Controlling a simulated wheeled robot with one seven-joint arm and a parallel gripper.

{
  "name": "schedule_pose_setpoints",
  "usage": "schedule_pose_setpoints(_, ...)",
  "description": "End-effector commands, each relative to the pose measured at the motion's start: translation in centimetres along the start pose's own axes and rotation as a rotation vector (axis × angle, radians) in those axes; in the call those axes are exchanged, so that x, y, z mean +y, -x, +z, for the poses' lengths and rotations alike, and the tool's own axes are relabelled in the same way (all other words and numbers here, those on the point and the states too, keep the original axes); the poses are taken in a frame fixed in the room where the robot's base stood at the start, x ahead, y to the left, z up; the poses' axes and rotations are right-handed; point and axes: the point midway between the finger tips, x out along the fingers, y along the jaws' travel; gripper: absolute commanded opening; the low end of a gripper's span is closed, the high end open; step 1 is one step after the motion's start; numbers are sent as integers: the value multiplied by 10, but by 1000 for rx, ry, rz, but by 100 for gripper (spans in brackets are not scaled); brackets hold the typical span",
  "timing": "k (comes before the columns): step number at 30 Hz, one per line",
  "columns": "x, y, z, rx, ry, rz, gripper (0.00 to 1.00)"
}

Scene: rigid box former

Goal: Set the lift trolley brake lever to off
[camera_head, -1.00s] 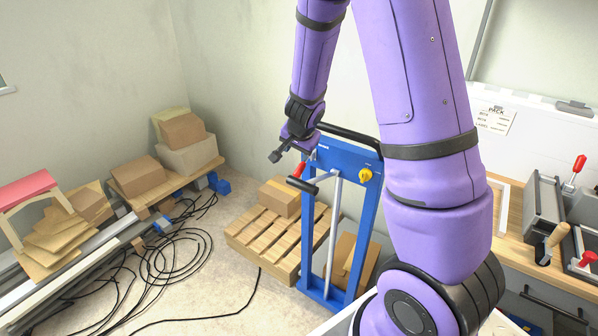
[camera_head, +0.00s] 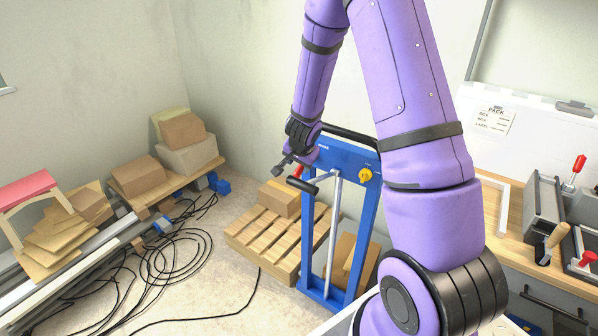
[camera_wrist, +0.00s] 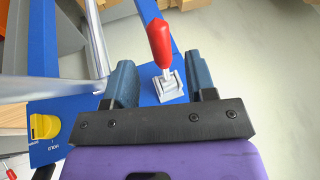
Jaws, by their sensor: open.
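The lift trolley (camera_head: 311,240) is a blue upright frame with a black push bar on top. Its brake lever has a red handle (camera_wrist: 160,42) on a small grey base (camera_wrist: 169,86) fixed to the blue panel in the wrist view. My gripper (camera_wrist: 162,82) is open, with one dark blue finger on each side of the lever. The red handle stands up past the fingertips, and I cannot tell whether either finger touches it. In the head view my gripper (camera_head: 284,165) is at the trolley's upper left and mostly covers the lever.
A yellow knob (camera_head: 365,174) sits on the trolley panel, marked HOLD in the wrist view (camera_wrist: 45,127). A wooden pallet (camera_head: 262,240) stands behind. Cables (camera_head: 175,255) lie on the floor at left. A workbench (camera_head: 515,240) is at right.

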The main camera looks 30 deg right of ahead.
Motion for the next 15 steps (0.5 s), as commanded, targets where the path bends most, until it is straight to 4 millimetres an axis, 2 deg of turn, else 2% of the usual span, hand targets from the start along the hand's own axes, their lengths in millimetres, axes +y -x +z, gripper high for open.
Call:
schedule_pose_setpoints(6, 1, -32, 0, -2, -4, 1, 51)
schedule_pose_setpoints(15, 0, -54, 0, -1, -2, 1, 51)
